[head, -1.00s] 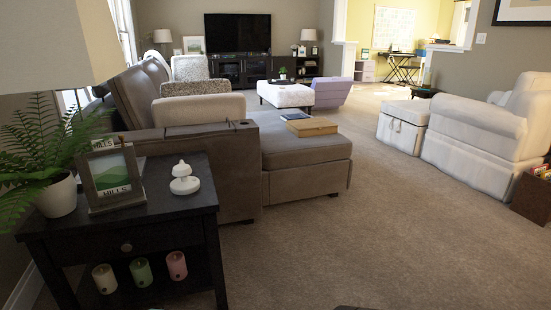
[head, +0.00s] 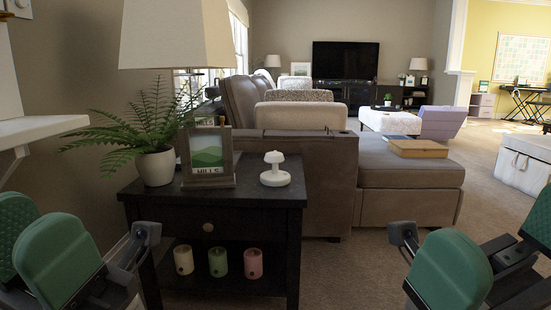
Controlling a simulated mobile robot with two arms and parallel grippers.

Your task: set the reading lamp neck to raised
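A small white lamp (head: 275,170) with a round base and a domed cap stands upright on the dark side table (head: 250,200). Its cap sits close above the base on a short neck. A large table lamp with a pale shade (head: 178,35) stands behind the picture frame; its lower part is hidden. I cannot tell from the look alone which is the reading lamp. My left gripper (head: 38,242), with green pads, is open and empty at the lower left. My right gripper (head: 497,245) is open and empty at the lower right. Both are apart from the lamps.
A potted fern (head: 155,165) and a picture frame (head: 207,158) stand left of the small lamp. Several candles, including a green one (head: 218,263), sit on the lower shelf. A brown sofa (head: 305,185) stands behind the table. A white shelf (head: 40,128) juts in at left.

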